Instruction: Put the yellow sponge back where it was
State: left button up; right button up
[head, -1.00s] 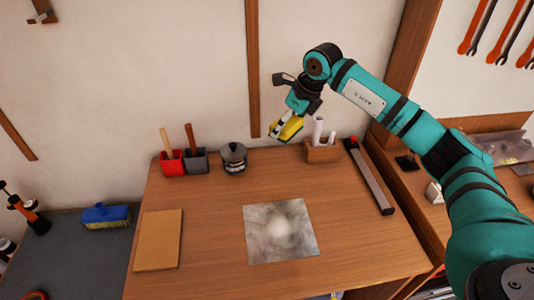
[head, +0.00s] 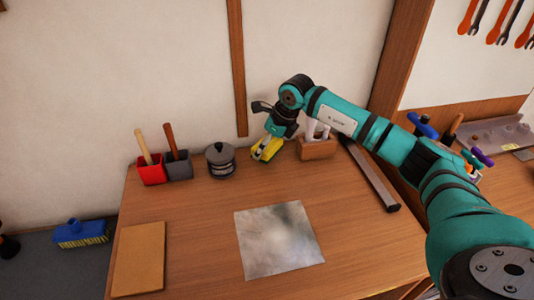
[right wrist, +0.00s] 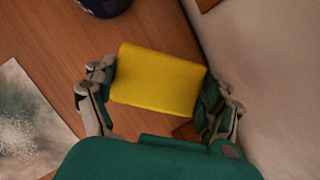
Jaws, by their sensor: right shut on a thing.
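The yellow sponge (head: 267,149) is in my right gripper (head: 265,151), at the back of the wooden table, between the grey lidded pot and the wooden holder. In the right wrist view the sponge (right wrist: 157,80) spans the space between both fingers of the gripper (right wrist: 160,95), which are shut on its two ends. The wooden tabletop shows beyond it; I cannot tell whether the sponge touches the table. My left gripper is not in view.
The grey lidded pot (head: 221,160) stands left of the sponge, the wooden holder (head: 316,148) with white rolls right of it. Red (head: 151,170) and grey (head: 178,165) cups hold handled tools. A mottled sheet (head: 278,240) and a tan board (head: 139,258) lie in front. The wall is close behind.

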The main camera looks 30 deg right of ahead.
notch_tip(320, 180, down, 4)
jog(key=shift+r+p, duration=0.1)
jog(key=shift+p, duration=0.25)
jog(key=shift+f, duration=0.25)
jog(key=o, duration=1)
jog(key=shift+c, duration=0.2)
jog(key=shift+r, duration=0.15)
jog(key=shift+r, duration=0.15)
jog(key=b+v, duration=0.1)
jog(key=v, duration=1)
jog(key=shift+r+b, duration=0.3)
jog(key=shift+b, duration=0.05)
jog(key=shift+s+d, duration=0.1)
jog(key=shift+s, duration=0.05)
